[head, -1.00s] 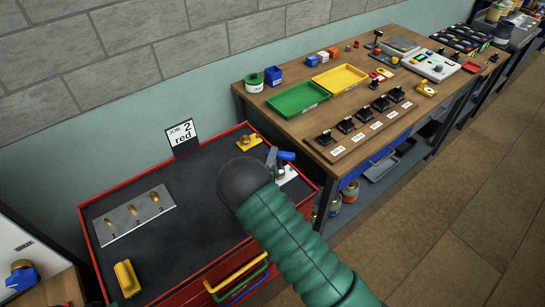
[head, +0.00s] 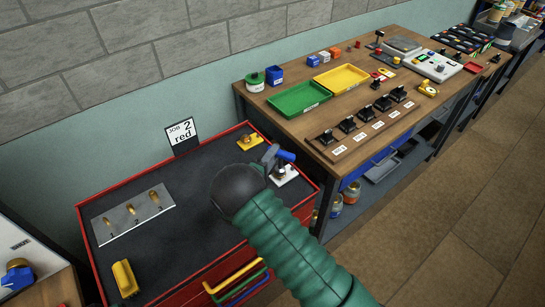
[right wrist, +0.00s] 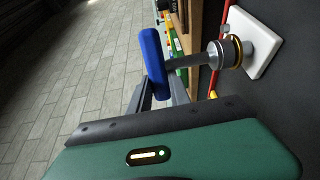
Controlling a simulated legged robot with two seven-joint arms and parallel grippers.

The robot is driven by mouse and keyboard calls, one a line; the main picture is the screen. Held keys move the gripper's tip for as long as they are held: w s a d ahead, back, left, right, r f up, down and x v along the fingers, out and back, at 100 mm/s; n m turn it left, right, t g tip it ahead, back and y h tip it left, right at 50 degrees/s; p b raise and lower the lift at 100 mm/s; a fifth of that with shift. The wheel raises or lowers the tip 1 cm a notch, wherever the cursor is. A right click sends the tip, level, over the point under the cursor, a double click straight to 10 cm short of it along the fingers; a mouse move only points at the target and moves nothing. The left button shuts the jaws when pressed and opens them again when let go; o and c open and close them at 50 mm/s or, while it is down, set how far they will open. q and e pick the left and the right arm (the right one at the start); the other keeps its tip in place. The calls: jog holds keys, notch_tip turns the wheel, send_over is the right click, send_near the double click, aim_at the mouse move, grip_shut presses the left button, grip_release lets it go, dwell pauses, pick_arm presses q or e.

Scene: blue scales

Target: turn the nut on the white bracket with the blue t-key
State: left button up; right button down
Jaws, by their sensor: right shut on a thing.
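The blue t-key (head: 286,156) has a blue cross handle and a grey shaft. In the right wrist view its handle (right wrist: 153,62) is between the fingers of my right gripper (right wrist: 165,95), which is shut on it. The gripper also shows in the head view (head: 271,157), partly hidden by my wrist. The key's socket end is at the brass nut (right wrist: 236,50) on the white bracket (right wrist: 258,42); how deep it sits cannot be told. The bracket (head: 287,178) is at the right side of the black cart top in the head view. My left gripper is out of view.
The red-edged cart top (head: 200,210) holds a grey plate (head: 125,217) with several brass pegs, a yellow block (head: 125,278), a yellow bracket (head: 249,142) and a "JOB 2 red" card (head: 183,135). A wooden bench (head: 300,135) with trays stands close on the right.

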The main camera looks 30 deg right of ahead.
jog(key=shift+d+m+g, duration=0.15)
jog(key=shift+m+g, duration=0.15)
jog(key=shift+g, duration=0.1)
jog(key=shift+h, duration=0.3)
jog(key=shift+w+d+f+m+g+b, duration=0.1)
jog(key=shift+f+m+g+b, duration=0.1)
jog(key=shift+m+g+b, duration=0.45)
jog(key=shift+r+g+h, duration=0.1)
jog(key=shift+g+h, duration=0.15)
jog(key=shift+h, duration=0.05)
jog(key=shift+r+n+p, duration=0.15)
jog(key=shift+n+p, duration=0.2)
jog(key=shift+p, duration=0.3)
jog(key=shift+n+t+y+p, duration=0.4)
jog(key=shift+t+y+p, duration=0.15)
jog(key=shift+t, duration=0.45)
jog(key=shift+s+n+t, duration=0.2)
jog(key=shift+n+t, duration=0.1)
